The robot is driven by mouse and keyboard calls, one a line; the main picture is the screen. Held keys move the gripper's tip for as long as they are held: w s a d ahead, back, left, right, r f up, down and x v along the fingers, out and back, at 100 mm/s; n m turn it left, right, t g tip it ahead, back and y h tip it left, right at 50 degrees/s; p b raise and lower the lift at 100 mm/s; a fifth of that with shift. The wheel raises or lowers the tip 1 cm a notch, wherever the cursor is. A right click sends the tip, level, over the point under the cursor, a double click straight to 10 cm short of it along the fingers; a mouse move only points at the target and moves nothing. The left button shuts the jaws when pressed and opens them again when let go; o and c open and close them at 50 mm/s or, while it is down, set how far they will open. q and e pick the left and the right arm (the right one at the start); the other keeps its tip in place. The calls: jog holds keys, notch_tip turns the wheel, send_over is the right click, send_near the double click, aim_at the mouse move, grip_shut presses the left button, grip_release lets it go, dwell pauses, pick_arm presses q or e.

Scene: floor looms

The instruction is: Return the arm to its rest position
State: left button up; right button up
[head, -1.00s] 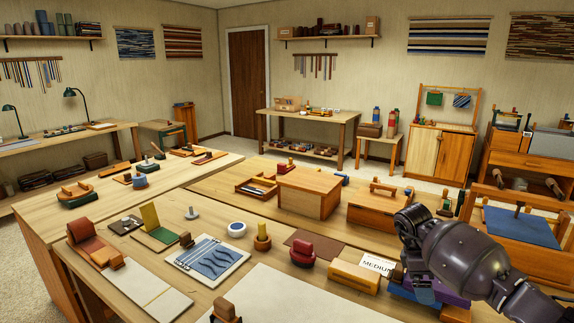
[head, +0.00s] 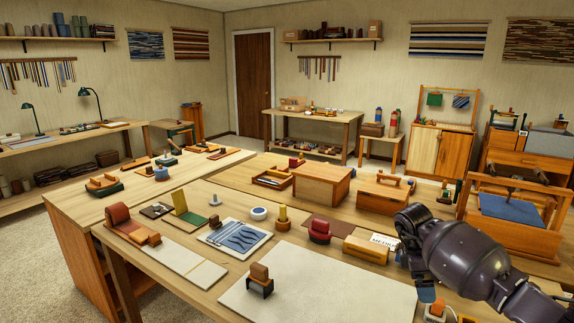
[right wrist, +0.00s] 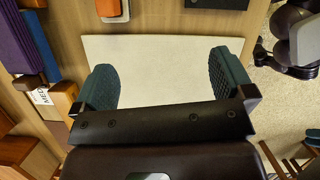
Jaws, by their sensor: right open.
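My right arm comes in from the lower right in the head view. Its gripper (head: 427,290) points down over the right part of the near table, mostly hidden by the wrist. In the right wrist view the gripper (right wrist: 166,78) shows two teal padded fingers set wide apart. Nothing is between them; a pale sheet (right wrist: 165,50) lies below on the table. My left gripper is in neither current view.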

jog(key=w+a+r+n+t+y, duration=0.2)
jog(key=w+a+n+t+y, duration=0.1)
jog(key=a+n+y, duration=0.4)
jog(key=w+a+r+n+t+y, duration=0.2)
jog(key=w+a+r+n+y, duration=0.15)
jog(key=a, duration=0.55)
jog(key=s+a+r+n+t+y, duration=0.3)
jog(key=s+a+r+t+y, duration=0.15)
jog(key=a+r+y, duration=0.4)
jog(key=s+d+f+m+t+h, duration=0.7)
jog(key=d+f+m+t+h, duration=0.4)
jog(key=m, duration=0.7)
jog(key=s+d+f+m+g+h, duration=0.2)
jog(key=s+d+f+m+g, duration=0.1)
jog(key=s+f, duration=0.8)
jog(key=s+d+f+m+g+h, duration=0.2)
jog(key=s+d+f+m+g, duration=0.2)
jog(key=s+f, duration=0.7)
jog(key=s+d+m, duration=0.1)
jog(key=s, duration=0.4)
jog(key=shift+s+h, duration=0.2)
jog(key=shift+h, duration=0.1)
